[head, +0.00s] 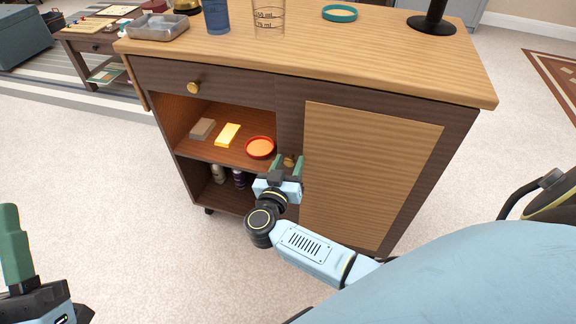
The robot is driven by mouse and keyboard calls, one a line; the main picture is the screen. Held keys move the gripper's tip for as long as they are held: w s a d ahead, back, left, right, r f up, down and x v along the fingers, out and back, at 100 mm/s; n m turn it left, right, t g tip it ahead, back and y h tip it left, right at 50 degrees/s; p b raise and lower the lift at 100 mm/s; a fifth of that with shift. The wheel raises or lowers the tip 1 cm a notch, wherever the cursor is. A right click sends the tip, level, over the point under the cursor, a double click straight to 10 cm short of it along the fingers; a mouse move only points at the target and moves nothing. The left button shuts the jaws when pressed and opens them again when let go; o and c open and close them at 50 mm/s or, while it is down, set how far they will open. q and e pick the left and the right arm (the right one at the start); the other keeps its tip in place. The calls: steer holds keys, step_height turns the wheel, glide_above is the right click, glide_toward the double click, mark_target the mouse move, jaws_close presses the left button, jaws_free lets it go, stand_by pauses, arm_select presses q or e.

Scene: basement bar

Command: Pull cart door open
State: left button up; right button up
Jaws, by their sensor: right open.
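The wooden cart (340,63) stands in front of me. Its door (365,170), a light woven panel in a dark frame, is shut on the right side of the front. A brass door knob (289,160) sits near the door's left edge. My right gripper (287,166) is open at the knob, one green finger on each side of it; I cannot tell whether they touch it. My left gripper (16,250) is at the lower left, far from the cart, with only part of it in view.
The drawer with a brass knob (194,87) is shut. The open shelf below holds a yellow block (228,134) and an orange dish (260,147). A blue cup (216,15), a measuring glass (268,17) and a metal tray (158,27) stand on top.

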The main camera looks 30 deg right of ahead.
steer(key=shift+c, duration=0.4)
jaws_close()
steer(key=shift+s, duration=0.1)
